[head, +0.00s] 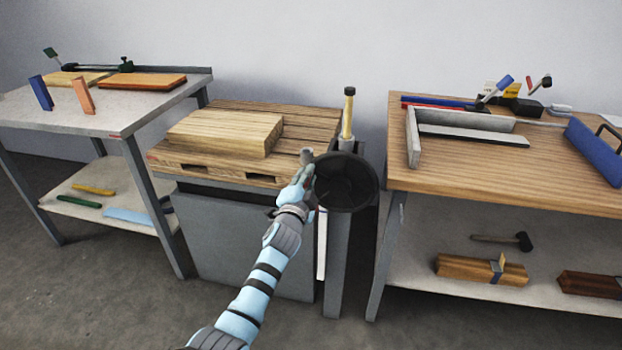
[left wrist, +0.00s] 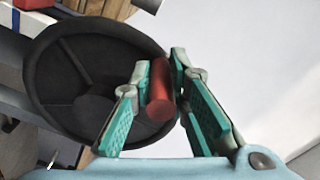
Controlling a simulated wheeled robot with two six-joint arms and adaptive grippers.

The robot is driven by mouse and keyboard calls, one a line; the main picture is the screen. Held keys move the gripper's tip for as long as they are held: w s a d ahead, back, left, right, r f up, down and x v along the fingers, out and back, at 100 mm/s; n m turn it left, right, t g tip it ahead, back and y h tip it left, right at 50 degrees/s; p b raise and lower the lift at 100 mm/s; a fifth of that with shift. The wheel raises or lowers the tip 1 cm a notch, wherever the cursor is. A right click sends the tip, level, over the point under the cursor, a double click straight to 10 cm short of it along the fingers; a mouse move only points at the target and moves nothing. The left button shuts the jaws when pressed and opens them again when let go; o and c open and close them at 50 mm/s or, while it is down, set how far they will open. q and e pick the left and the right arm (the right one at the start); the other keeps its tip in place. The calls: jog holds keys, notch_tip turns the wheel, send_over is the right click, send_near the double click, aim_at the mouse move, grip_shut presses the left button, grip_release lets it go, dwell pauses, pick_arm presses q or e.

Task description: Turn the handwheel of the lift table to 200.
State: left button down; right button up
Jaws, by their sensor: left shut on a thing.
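The black handwheel (head: 346,187) is on the front right of the grey lift table (head: 245,240). It also shows large in the left wrist view (left wrist: 75,70), with its spokes and dark hub. My left gripper (head: 303,174) is at the wheel's left rim. In the left wrist view its green-padded fingers (left wrist: 162,92) are shut on the wheel's red handle (left wrist: 160,100), one on each side. The handle is hidden in the head view. I cannot read any number. My right gripper is not in view.
A wood-topped workbench (head: 480,185) stands close on the right, a grey bench (head: 110,118) on the left. A yellow-handled post (head: 347,115) rises behind the wheel.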

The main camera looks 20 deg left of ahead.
pick_arm(q)
jog(key=shift+a+f, duration=0.15)
jog(key=shift+f, duration=0.25)
jog(key=c, duration=1.5)
grip_release()
jog(key=shift+c, duration=0.2)
jog(key=shift+r, duration=0.1)
jog(key=s+d, duration=0.2)
jog(key=s, duration=1)
